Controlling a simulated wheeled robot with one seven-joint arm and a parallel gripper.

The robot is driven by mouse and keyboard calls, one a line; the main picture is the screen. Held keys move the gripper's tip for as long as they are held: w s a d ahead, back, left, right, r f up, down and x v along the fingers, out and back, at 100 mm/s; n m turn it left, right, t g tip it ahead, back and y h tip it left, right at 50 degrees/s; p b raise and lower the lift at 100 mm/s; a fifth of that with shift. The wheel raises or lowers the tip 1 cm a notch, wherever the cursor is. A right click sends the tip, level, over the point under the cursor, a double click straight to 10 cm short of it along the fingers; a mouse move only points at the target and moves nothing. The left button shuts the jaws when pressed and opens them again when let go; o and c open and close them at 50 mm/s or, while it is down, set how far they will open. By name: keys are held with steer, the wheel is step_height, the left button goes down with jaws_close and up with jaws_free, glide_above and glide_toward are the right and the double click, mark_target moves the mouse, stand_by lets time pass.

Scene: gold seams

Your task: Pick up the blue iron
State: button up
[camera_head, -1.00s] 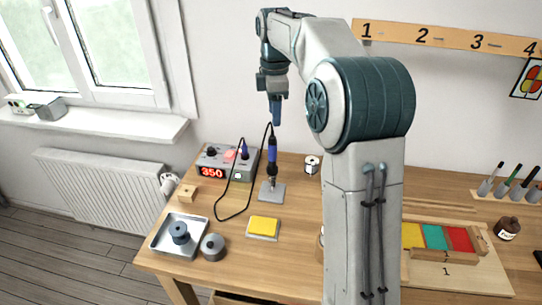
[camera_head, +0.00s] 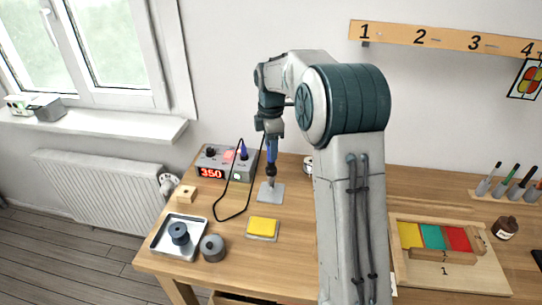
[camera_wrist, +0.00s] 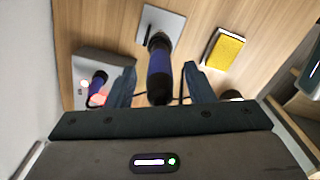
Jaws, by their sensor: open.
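The blue iron (camera_head: 271,157) stands upright, tip down, in its stand on a grey plate (camera_head: 276,194). Its handle is dark with blue bands, and a black cable runs from its upper end. My gripper (camera_head: 271,140) is above and around the upper handle, pointing down. In the wrist view the iron (camera_wrist: 160,77) lies between the two spread fingers of my gripper (camera_wrist: 160,82), with a gap on each side. The jaws are open. The fingers hide the top of the handle in the head view.
The grey station (camera_head: 226,171) showing 350 stands left, with a second blue-topped part (camera_head: 244,151) on it. The black cable loops over the table. A yellow sponge (camera_head: 263,226) lies in front, and a metal tray (camera_head: 164,243) further left. A small jar (camera_head: 308,165) stands right.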

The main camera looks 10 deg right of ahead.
steer(key=shift+f, duration=1.05)
jaws_close()
